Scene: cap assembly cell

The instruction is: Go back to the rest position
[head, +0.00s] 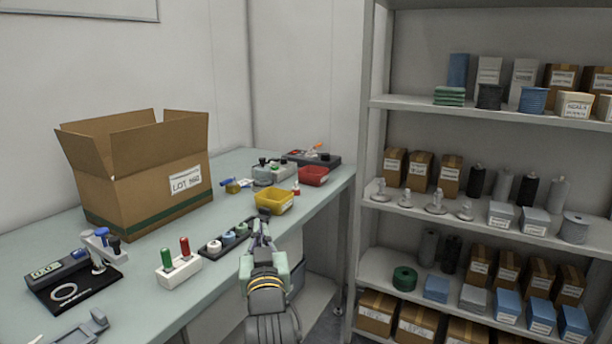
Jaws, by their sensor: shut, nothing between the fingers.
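My gripper (261,231) shows in the head view at the lower middle, at the end of my arm, which reaches up from the bottom edge. The fingers are shut and hold nothing. They point away from me, close to the front edge of the workbench (213,282). In the picture the fingertips lie just right of a dark cap tray (208,249) and below a yellow bin (287,208). I cannot tell how high they are above the bench.
An open cardboard box (150,205) stands at the bench's back left. A white block (165,279) with green and red pegs is left of my gripper. A red bin (314,182) is farther back. A loaded shelf rack (385,270) stands at the right.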

